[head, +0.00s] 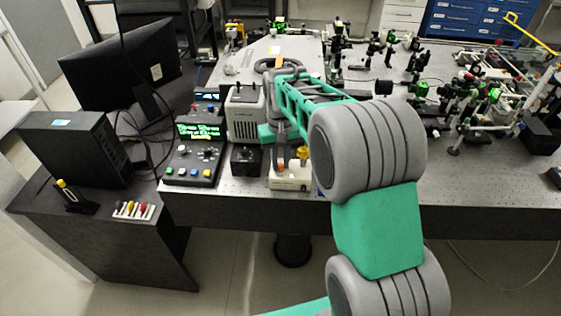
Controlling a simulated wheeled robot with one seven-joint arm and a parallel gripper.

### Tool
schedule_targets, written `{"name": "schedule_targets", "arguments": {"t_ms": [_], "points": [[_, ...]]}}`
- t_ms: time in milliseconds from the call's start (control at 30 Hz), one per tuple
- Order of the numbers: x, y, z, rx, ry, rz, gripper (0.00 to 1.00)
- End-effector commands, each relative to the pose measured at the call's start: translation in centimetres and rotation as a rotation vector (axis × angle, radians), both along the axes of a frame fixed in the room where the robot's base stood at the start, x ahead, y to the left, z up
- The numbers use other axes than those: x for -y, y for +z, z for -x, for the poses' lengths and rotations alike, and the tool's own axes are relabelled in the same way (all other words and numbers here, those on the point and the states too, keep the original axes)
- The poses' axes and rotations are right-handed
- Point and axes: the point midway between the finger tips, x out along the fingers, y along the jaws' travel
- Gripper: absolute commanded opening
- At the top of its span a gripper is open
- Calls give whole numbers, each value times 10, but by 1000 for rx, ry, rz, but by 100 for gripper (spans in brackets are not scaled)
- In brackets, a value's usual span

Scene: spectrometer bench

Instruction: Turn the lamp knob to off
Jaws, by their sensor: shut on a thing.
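My gripper (283,146) reaches down at the front of the bench, just right of the grey vented lamp housing (244,112). It is shut on a small part that I take to be the lamp knob. The fingers and arm hide the knob, so its angle cannot be read. A small white box (290,184) with orange and yellow parts on top sits directly below the gripper. A black box (246,161) stands to its left, in front of the lamp housing.
A control panel (192,165) with a green display and several buttons stands left of the black box. A monitor (122,68) and a black computer case (75,148) are further left. Optical mounts (480,100) crowd the bench (400,172) at right; its front right is mostly clear.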

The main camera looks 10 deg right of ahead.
Motion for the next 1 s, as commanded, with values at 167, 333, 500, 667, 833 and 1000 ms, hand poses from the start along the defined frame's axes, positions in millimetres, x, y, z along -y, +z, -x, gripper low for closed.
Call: {"name": "schedule_targets", "arguments": {"t_ms": [167, 333, 500, 667, 833, 1000], "points": [[0, 1, -1, 5, 159, 0, 0], [-1, 1, -1, 6, 291, 0, 0], [-1, 2, -2, 6, 388, 1, 0], [-1, 2, -2, 7, 445, 1, 0], [-1, 2, -2, 7, 474, 1, 0], [-1, 2, -2, 7, 480, 1, 0]]}}
